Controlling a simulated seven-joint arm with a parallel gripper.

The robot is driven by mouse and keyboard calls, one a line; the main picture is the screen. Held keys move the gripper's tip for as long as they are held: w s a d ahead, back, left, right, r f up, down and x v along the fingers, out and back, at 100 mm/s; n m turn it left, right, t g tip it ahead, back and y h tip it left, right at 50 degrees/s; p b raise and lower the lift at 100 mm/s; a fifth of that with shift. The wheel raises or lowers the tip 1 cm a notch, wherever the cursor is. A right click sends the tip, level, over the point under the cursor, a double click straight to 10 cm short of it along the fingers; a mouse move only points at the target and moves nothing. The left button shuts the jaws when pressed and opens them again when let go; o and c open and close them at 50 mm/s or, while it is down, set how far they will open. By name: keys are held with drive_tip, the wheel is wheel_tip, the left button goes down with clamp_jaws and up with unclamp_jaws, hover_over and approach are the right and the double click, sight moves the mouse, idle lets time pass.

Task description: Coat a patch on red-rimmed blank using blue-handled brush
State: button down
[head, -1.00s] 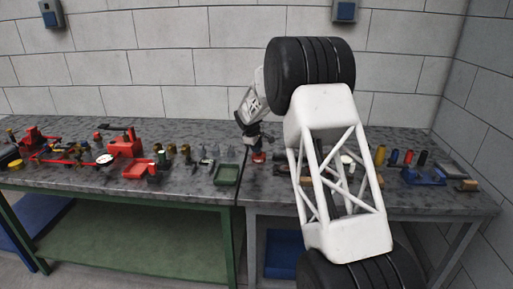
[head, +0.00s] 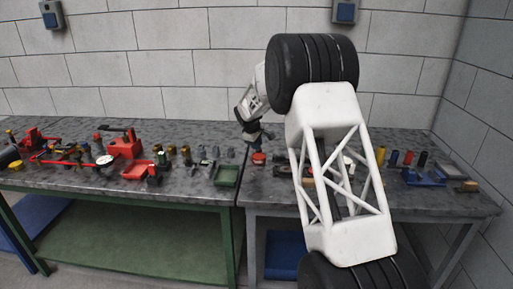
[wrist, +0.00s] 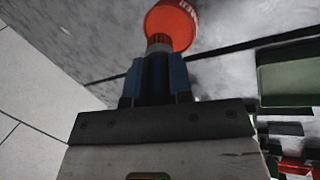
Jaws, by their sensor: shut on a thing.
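My gripper (wrist: 155,90) is shut on the blue-handled brush (wrist: 155,68), which points away from the jaws. The brush's brownish tip (wrist: 158,44) is at the near edge of a red round container (wrist: 174,27) with pale lettering on its side. The tip overlaps it in the picture; I cannot tell whether they touch. In the head view my gripper (head: 254,137) is above the grey table, with the red container (head: 259,157) just below it. I cannot make out the red-rimmed blank for certain; my arm hides part of the right table.
A green tray (head: 227,176) lies left of the seam between the tables; it also shows in the wrist view (wrist: 288,72). Several red tools and small fittings crowd the left table. A blue rack (head: 425,178) and several coloured cylinders stand at the right.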

drive_tip(key=shift+r, duration=2.4)
drive_tip(key=s+d+r+m+g, duration=0.1)
drive_tip(key=s+d+m, duration=0.3)
drive_tip(key=d, duration=0.5)
drive_tip(key=s+d+r+m+g+h, duration=0.1)
drive_tip(key=s+d+r+m, duration=0.2)
drive_tip(key=d, duration=0.7)
drive_tip(key=s+d+r+m+g+h, duration=0.1)
drive_tip(key=s+d+r+m, duration=0.2)
drive_tip(key=s+d+m, duration=0.3)
drive_tip(key=s+d, duration=0.3)
drive_tip(key=s, duration=0.1)
drive_tip(key=shift+d+m+g, duration=0.2)
drive_tip(key=shift+m+g, duration=0.1)
drive_tip(key=shift+g, duration=0.1)
drive_tip(key=shift+r, duration=0.1)
drive_tip(key=w+d+f, duration=0.2)
drive_tip(key=w, duration=0.8)
drive_tip(key=shift+w+d+f, duration=0.15)
drive_tip(key=shift+d+f, duration=0.05)
drive_tip(key=shift+d, duration=0.05)
drive_tip(key=shift+f, duration=0.1)
drive_tip(key=shift+f, duration=2.4)
